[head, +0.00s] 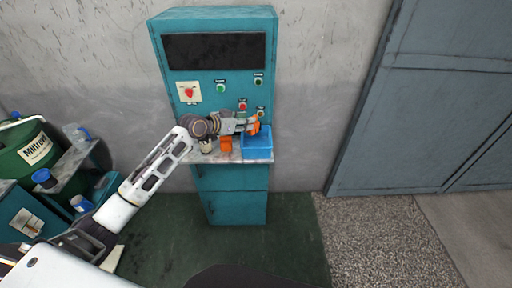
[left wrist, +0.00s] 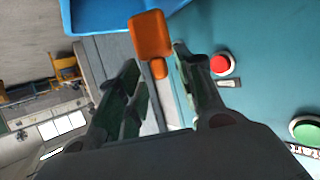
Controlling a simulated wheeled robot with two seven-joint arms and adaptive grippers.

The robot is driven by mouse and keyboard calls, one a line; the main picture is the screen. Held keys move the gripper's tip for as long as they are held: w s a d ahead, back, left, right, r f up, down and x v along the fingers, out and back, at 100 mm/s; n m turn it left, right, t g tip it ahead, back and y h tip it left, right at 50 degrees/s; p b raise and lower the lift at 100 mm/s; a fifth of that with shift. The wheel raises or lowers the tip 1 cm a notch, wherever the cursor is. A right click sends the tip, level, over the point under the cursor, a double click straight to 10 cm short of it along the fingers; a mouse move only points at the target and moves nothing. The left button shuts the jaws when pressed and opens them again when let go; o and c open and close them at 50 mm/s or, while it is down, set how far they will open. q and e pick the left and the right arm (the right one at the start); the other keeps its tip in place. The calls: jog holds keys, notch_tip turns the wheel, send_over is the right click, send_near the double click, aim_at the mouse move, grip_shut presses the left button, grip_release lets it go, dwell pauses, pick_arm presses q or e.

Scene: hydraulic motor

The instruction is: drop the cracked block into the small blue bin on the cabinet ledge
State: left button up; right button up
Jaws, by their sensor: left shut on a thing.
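My left gripper (head: 250,126) is shut on an orange block (head: 255,125), held at the fingertips beside the cabinet front, above the small blue bin (head: 257,146). In the left wrist view the orange block (left wrist: 150,36) shows at the fingertips, with part of the blue bin (left wrist: 92,16) behind it. No crack can be made out. A second orange block (head: 226,144) is on the ledge (head: 228,157), just left of the bin. A smaller orange shape (left wrist: 158,68) shows between the fingers. My right gripper is not in view.
The teal cabinet (head: 219,85) rises behind the ledge, with a red button (head: 242,105) and a green button (head: 220,88) close to my gripper. A green drum (head: 28,152) and a side shelf with cups stand at the left. The floor at right is clear.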

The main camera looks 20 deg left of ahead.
pick_arm(q)
jog(key=shift+f+b, duration=1.4)
jog(key=shift+f, duration=0.5)
jog(key=o, duration=1.1)
jog(key=shift+o, duration=0.2)
jog(key=v, duration=1.2)
